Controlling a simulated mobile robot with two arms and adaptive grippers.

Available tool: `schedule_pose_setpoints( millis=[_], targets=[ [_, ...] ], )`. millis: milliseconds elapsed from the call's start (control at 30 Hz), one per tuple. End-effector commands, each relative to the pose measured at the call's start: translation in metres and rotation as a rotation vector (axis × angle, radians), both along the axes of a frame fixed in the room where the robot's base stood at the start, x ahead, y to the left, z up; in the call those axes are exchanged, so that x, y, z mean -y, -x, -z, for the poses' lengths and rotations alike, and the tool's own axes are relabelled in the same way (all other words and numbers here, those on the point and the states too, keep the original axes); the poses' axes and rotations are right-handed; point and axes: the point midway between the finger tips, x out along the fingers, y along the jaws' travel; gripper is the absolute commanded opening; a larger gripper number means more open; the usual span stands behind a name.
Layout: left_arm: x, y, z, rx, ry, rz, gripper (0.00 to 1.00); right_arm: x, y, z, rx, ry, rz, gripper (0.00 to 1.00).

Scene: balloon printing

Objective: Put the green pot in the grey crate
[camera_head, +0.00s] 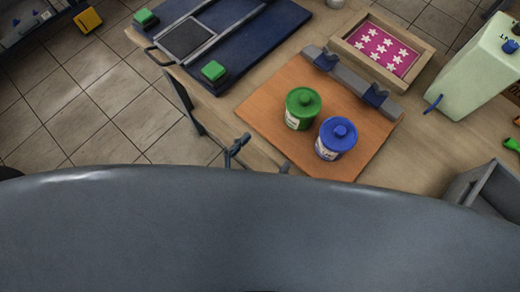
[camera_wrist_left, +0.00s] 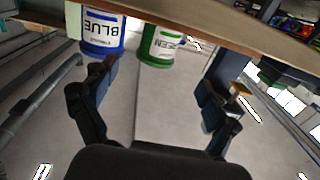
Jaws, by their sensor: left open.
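The green pot (camera_head: 302,108) stands upright with its lid on, on an orange-brown board. The blue pot (camera_head: 336,138) stands close beside it, to the lower right. My left gripper (camera_head: 258,158) is open and empty at the table's near edge, short of both pots. In the left wrist view the gripper (camera_wrist_left: 156,80) has its fingers spread, with the green pot (camera_wrist_left: 161,46) beyond them, between their tips, and the blue pot (camera_wrist_left: 101,32) beyond the left finger. The grey crate (camera_head: 488,180) is partly visible at the right edge. My right gripper is not in view.
The orange-brown board (camera_head: 270,95) has a grey bar with blue clamps (camera_head: 375,96) along its far side. A wooden frame with a pink star print (camera_head: 383,47) lies behind. A pale green container (camera_head: 476,70) stands right. A dark blue printing base (camera_head: 245,40) lies left.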

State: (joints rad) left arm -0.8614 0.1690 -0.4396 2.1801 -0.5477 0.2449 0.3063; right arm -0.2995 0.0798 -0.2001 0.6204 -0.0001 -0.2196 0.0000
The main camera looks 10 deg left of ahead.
Motion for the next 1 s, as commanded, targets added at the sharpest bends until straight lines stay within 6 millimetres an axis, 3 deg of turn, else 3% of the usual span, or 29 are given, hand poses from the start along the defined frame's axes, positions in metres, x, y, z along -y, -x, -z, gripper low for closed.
schedule_pose_setpoints(
  millis=[433, 567, 667, 767, 900, 1000],
  targets=[
    [-0.007, 0.011, 0.0, -0.001, -0.001, 0.0, 0.87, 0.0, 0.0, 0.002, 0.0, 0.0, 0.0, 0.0],
    [-0.009, 0.009, 0.031, -0.05, -0.031, -0.006, 0.87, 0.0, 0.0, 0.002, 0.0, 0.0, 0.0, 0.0],
    [-0.015, 0.008, 0.088, -0.145, -0.087, -0.019, 0.87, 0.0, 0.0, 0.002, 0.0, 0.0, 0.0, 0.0],
    [-0.032, 0.01, 0.168, -0.285, -0.169, -0.045, 0.87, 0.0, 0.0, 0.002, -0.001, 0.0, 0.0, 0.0],
    [-0.069, 0.025, 0.283, -0.513, -0.29, -0.096, 0.87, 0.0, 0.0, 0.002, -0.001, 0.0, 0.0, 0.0],
    [-0.101, 0.046, 0.354, -0.681, -0.368, -0.136, 0.87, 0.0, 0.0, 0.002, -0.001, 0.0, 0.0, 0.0]
  ],
)
